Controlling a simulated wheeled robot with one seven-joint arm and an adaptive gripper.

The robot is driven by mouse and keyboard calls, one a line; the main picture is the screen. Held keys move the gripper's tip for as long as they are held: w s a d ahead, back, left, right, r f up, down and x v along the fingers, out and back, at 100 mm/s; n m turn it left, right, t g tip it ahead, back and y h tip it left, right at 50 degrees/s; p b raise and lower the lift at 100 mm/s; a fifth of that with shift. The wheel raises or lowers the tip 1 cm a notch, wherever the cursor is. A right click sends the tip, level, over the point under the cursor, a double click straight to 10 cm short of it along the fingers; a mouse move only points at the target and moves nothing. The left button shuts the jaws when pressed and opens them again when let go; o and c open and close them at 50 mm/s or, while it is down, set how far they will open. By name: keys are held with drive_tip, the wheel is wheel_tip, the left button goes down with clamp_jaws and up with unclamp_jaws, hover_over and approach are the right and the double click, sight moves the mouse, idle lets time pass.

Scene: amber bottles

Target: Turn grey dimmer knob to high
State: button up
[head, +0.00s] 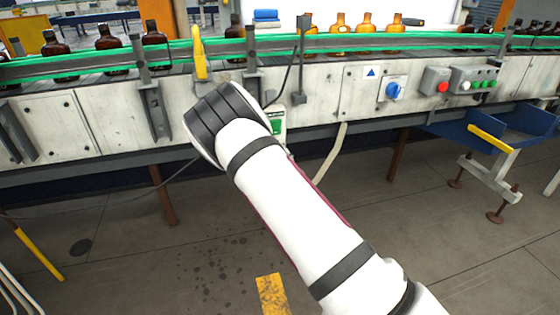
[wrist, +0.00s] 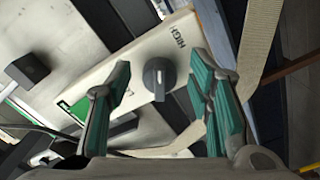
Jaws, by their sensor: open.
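The grey dimmer knob (wrist: 158,80) shows in the wrist view on a pale plate (wrist: 143,50), with a light mark on its face. The word HIGH is printed on the plate to the knob's upper right, and a green label lies to its left. My gripper (wrist: 160,72) is open, with one teal-padded finger on each side of the knob in the picture. I see no finger touching it, but the depth gap is hard to judge. In the head view my arm hides the knob and gripper; part of the plate (head: 278,124) shows beside the wrist.
The conveyor (head: 330,42) carries several amber bottles above the panel. A blue rotary switch (head: 393,91), a red button (head: 443,87) and a row of buttons sit to the right. A yellow handle (head: 199,52) stands above my wrist.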

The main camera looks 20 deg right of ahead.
drive_tip(key=s, duration=1.1)
drive_tip(key=shift+s, duration=0.15)
